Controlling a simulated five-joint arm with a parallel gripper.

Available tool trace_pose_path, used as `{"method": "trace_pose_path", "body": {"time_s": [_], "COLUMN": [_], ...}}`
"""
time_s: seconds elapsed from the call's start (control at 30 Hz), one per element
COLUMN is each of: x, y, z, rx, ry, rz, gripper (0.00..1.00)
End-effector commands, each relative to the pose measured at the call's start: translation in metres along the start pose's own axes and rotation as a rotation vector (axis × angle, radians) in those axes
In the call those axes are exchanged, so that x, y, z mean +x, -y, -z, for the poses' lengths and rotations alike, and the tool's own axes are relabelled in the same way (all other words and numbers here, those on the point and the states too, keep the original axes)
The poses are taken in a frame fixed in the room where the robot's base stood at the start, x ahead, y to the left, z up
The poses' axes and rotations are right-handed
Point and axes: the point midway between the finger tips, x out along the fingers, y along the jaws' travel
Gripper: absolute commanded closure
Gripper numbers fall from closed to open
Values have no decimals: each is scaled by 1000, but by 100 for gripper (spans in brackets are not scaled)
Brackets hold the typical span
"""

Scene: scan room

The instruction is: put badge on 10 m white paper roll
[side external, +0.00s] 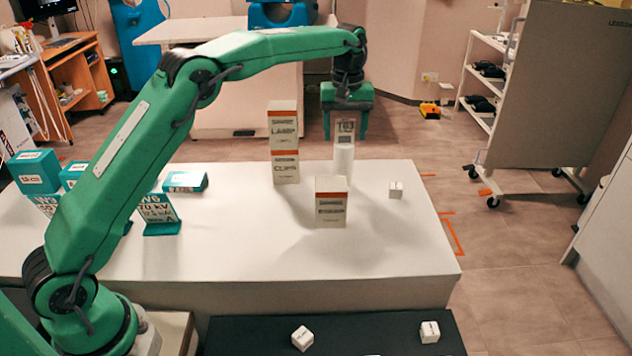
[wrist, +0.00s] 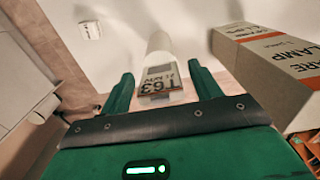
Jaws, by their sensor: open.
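The badge (side external: 345,131), a small grey-and-white plate marked T63, stands upright with its lower edge at the top of the white paper roll (side external: 343,158). The roll stands upright on the white table, partly hidden behind a carton. My gripper (side external: 345,139) is open, with one green finger on each side of the badge. In the wrist view the badge (wrist: 160,84) lies between the open fingers (wrist: 161,78), with visible gaps at both sides. The roll (wrist: 159,43) shows just beyond it.
A tall stack of cartons (side external: 285,150) stands close left of the roll, and an orange-topped carton (side external: 331,205) stands in front. A small white cube (side external: 395,190) sits at right. Teal boxes (side external: 185,181) are at left. The table's front right (side external: 405,240) is clear.

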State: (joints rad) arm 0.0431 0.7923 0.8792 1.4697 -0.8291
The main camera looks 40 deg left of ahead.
Motion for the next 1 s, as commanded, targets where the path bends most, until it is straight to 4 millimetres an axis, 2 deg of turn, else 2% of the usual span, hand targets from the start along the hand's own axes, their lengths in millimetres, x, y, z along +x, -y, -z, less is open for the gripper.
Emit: {"method": "trace_pose_path", "body": {"time_s": [0.6,1.0], "x": [-57,-74], "y": [-1,0], "z": [0,0], "rx": [0,0], "ry": [0,0], "rz": [-1,0], "gripper": [37,37]}}
